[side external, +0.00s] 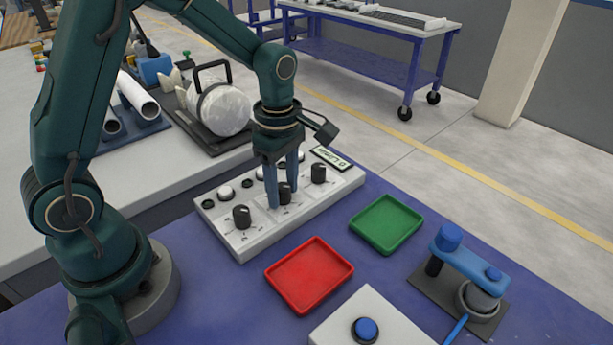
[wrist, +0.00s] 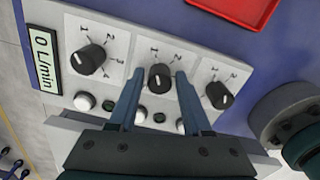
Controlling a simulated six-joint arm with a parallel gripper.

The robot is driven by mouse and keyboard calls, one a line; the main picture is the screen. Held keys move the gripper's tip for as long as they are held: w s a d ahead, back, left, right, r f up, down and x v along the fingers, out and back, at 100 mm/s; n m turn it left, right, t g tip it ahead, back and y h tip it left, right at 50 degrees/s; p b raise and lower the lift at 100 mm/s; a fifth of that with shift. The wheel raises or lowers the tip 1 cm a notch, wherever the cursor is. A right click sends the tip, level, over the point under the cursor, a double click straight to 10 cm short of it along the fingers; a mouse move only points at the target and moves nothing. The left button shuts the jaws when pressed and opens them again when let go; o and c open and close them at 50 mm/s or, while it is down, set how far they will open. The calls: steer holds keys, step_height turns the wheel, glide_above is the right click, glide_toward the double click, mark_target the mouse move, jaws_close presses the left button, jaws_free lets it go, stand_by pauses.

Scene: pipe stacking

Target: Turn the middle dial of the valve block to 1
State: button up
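The valve block (side external: 245,238) is a long pale box on the blue table, with three black dials along it. The middle dial (side external: 284,194) sits between the fingers of my gripper (side external: 284,198). In the wrist view, the middle dial (wrist: 160,77) has the labels 1 and 2 printed above it; its exact pointer setting is hard to read. My gripper (wrist: 158,80) points down with a finger on each side of this dial. A small gap shows between fingers and dial, so it looks open around it.
The other dials (wrist: 88,60) and (wrist: 220,95) flank the middle one. The block's display (wrist: 43,58) reads 0 L/min. White and dark round parts line the block. A red tray (side external: 310,274), a green tray (side external: 387,223) and a blue-button box (side external: 366,328) stand nearby.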

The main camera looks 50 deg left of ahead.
mark_target(283, 186)
steer(key=shift+o, duration=0.2)
steer(key=shift+r, duration=2.55)
steer(key=shift+r, duration=0.15)
steer(key=shift+m+t, duration=0.3)
steer(key=shift+t, duration=0.6)
steer(key=r, duration=0.3)
steer(key=s+r, duration=0.1)
steer(key=shift+d+r, duration=0.35)
steer(key=s+d+r+m+t, duration=0.1)
steer(key=s+r+m+t, duration=0.1)
steer(key=s+m, duration=0.9)
steer(key=shift+d+m+t, duration=0.2)
steer(key=shift+m+t, duration=0.7)
steer(key=shift+m, duration=3.5)
